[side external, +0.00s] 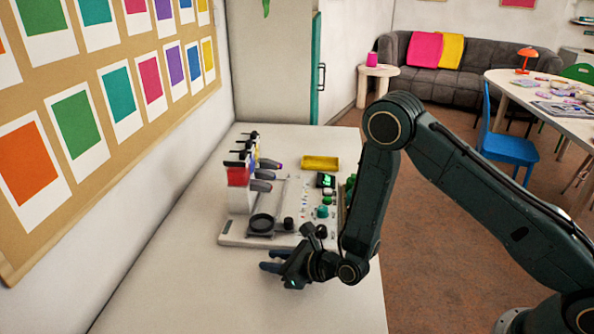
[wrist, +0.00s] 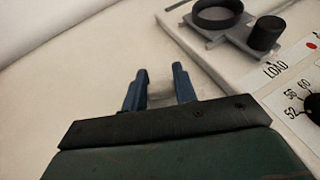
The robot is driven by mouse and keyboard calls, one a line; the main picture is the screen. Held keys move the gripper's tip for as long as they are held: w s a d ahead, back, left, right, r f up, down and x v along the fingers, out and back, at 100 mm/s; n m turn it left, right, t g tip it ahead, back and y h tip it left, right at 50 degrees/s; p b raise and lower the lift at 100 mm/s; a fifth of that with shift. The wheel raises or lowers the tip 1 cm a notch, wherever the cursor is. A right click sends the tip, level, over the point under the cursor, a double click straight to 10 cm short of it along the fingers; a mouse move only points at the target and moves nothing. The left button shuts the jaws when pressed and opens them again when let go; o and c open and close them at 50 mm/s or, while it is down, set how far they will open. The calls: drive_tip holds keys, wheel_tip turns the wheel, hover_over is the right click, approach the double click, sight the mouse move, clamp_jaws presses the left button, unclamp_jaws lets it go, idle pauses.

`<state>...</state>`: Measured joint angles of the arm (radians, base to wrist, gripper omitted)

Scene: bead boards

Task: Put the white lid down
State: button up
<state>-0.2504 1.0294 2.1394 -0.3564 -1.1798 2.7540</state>
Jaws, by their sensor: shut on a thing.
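My gripper (side external: 278,274) is low over the pale table, in front of the white machine's near edge. In the wrist view my gripper's two blue fingers (wrist: 160,82) are shut on a small pale piece, the white lid (wrist: 160,96), which shows faintly between them. It blends with the pale table behind it, so its outline is unclear. The lid cannot be made out in the side view. I cannot tell whether it touches the table.
The white machine (side external: 236,241) has a black ring (side external: 262,223), a black knob and dark spouts. In the wrist view its ring (wrist: 217,14) and marked panel are at upper right. A yellow tray (side external: 320,162) lies behind. The table (side external: 165,275) is clear to the left.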

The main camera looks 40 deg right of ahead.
sight(279, 258)
wheel_tip(279, 258, up, 19)
drive_tip(key=shift+f, duration=0.15)
idle(0.6)
drive_tip(key=shift+d, duration=0.1)
idle(0.5)
drive_tip(key=s+d, duration=0.2)
drive_tip(key=d, duration=0.7)
drive_tip(key=s+d+r+m+h, duration=0.1)
drive_tip(key=s+d, duration=0.1)
drive_tip(key=d, duration=0.6)
drive_tip(key=shift+d+r, duration=0.2)
drive_tip(key=shift+d, duration=0.15)
drive_tip(key=shift+w, duration=0.1)
